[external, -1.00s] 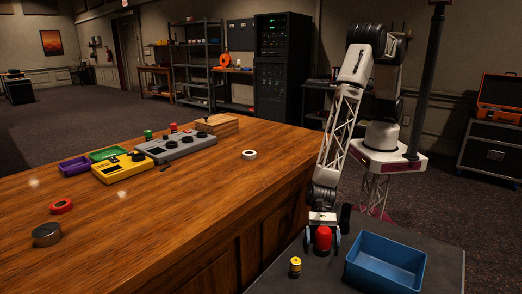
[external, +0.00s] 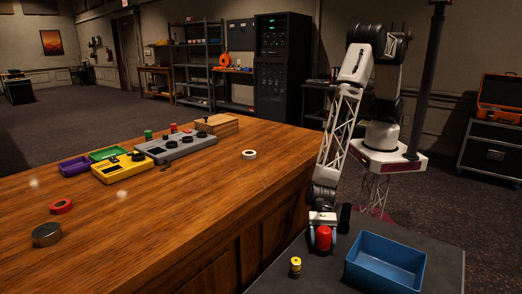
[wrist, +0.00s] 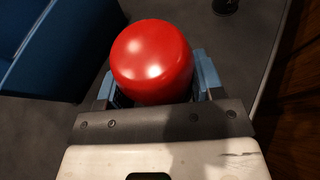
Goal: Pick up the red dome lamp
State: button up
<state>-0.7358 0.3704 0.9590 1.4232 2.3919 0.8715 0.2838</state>
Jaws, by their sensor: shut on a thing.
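The red dome lamp (external: 323,238) is on the dark grey side table, between the fingers of my gripper (external: 322,240). In the wrist view the lamp (wrist: 152,60) shows its glossy rounded red top, with a blue finger of my gripper (wrist: 158,88) on each side. My gripper is shut on the lamp. The lamp's lower part is hidden in the wrist view, and I cannot tell whether its base touches the table.
A blue open bin (external: 386,264) stands to the right of the lamp, close by. A small yellow-and-black object (external: 295,267) stands to the front left. The wooden desk (external: 190,225) rises on the left, holding a yellow box (external: 123,168) and a grey box (external: 176,147) with knobs.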

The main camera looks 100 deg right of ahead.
aim_at(325, 227)
jog(key=shift+r, duration=4.95)
jog(key=shift+s, duration=0.1)
